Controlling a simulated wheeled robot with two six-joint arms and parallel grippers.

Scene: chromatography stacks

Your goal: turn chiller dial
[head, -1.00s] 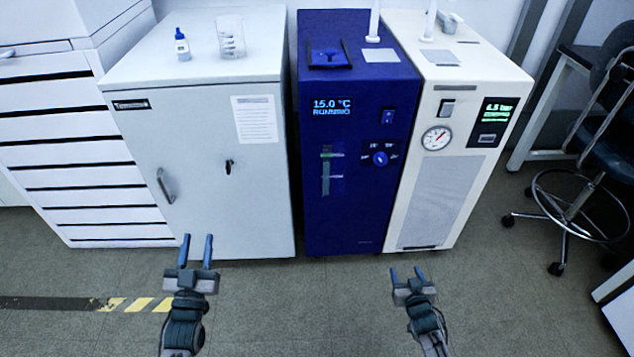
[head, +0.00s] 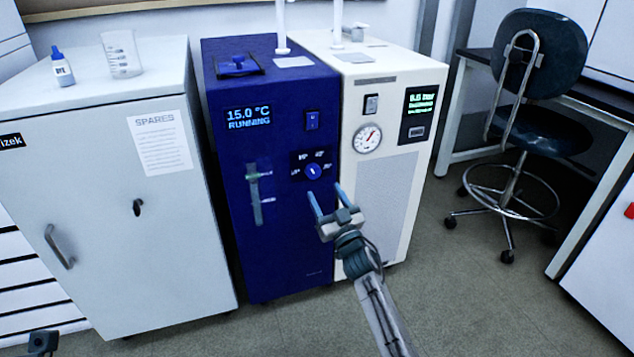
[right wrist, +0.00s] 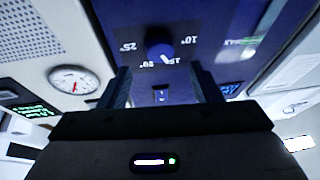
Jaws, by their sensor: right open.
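The blue chiller (head: 286,230) stands in the middle of the head view, its screen (head: 248,117) reading 15.0 °C RUNNING. Its round blue dial (head: 313,172) sits on a dark panel with temperature marks. My right gripper (head: 326,189) is open and empty, just below and in front of the dial. In the right wrist view the dial (right wrist: 159,44) shows upside down beyond the open fingers (right wrist: 162,75), apart from them. Its white pointer appears to be near the 15° mark. My left gripper (head: 42,342) shows only as a dark piece at the lower left edge.
A cream unit (head: 390,185) with a gauge stands against the chiller's right side. A grey cabinet (head: 120,250) with a bottle (head: 62,68) and beaker (head: 121,55) on top stands left. A wheeled chair (head: 540,60) is at right. Floor in front is clear.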

